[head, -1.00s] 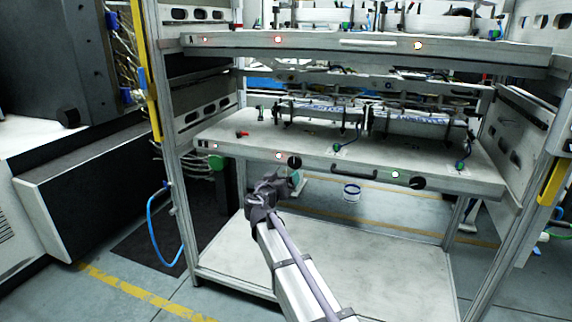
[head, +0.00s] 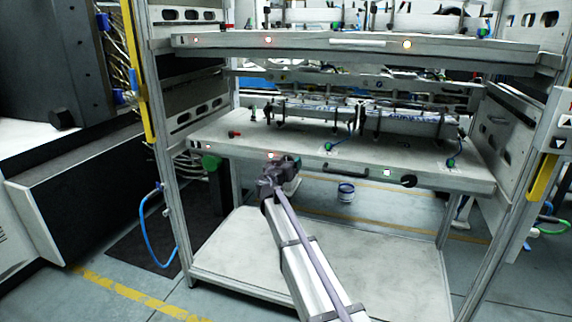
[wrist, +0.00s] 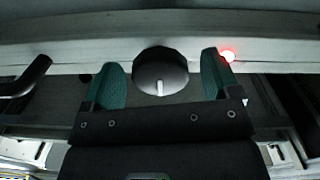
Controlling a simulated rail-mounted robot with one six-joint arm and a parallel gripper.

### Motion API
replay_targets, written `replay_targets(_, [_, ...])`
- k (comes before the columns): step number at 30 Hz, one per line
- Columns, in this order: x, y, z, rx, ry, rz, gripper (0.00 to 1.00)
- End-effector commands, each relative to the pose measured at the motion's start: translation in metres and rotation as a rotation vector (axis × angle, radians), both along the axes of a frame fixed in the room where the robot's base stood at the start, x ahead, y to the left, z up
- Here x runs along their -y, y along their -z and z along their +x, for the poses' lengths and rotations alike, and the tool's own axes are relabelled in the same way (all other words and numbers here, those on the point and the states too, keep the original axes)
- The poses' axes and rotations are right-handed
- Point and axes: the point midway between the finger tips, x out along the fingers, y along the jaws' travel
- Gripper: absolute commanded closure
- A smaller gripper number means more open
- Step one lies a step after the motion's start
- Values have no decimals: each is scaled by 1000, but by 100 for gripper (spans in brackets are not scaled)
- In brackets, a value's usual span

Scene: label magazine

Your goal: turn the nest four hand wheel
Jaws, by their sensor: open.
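A black round hand wheel (wrist: 161,72) with a white mark on its face is on the pale front edge of a shelf in the wrist view. My gripper (wrist: 160,78) is open, with one green finger on each side of the wheel and small gaps between. In the head view, my gripper (head: 291,164) is at the front edge of the middle shelf and mostly covers this wheel. Another black hand wheel (head: 408,181) is further right on the same edge. No nest number can be read.
A red light (wrist: 228,56) glows beside the wheel. The bottom shelf (head: 240,250) is bare.

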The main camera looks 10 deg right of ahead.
Motion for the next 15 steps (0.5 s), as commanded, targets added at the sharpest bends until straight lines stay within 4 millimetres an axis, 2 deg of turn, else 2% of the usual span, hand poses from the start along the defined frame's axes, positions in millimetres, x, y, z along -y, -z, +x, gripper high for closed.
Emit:
replay_targets(5, [0, 0, 0, 0, 0, 0, 18])
replay_targets(15, [0, 0, 0, 0, 0, 0, 50])
